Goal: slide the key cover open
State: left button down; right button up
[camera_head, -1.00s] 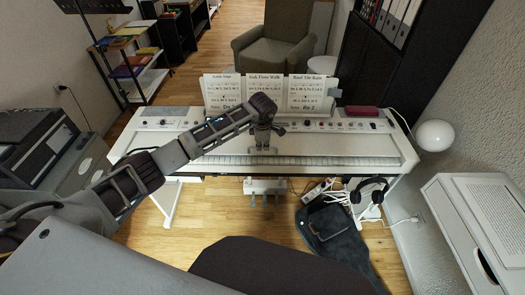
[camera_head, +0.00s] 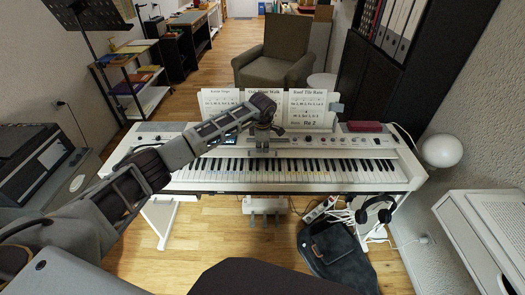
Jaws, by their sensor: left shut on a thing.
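The white digital piano (camera_head: 405,170) stands ahead with its row of black and white keys (camera_head: 300,172) showing along its whole width. The key cover (camera_head: 330,153) is pushed back, and only a narrow white strip of it shows behind the keys. My left gripper (camera_head: 262,149) reaches in from the left and points down at the middle of this strip, shut on the cover's front edge or grip; its wrist hides the exact contact. My right gripper is out of view.
Song sheets (camera_head: 307,107) stand on the piano behind my left wrist. A red box (camera_head: 365,127) lies on the piano's top right, beside a white round lamp (camera_head: 441,151). Headphones (camera_head: 375,209) hang at the front right. A dark bag (camera_head: 335,245) lies on the floor.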

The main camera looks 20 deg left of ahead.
pick_arm(q)
jog(key=shift+s, duration=0.2)
jog(key=c, duration=1.5)
grip_release()
jog(key=shift+f, duration=0.1)
jog(key=shift+c, duration=0.2)
jog(key=shift+r, duration=0.2)
notch_tip(320, 180, up, 12)
jog(key=s, duration=0.2)
jog(key=shift+d+f, duration=0.25)
jog(key=shift+d, duration=0.1)
jog(key=shift+s, duration=0.15)
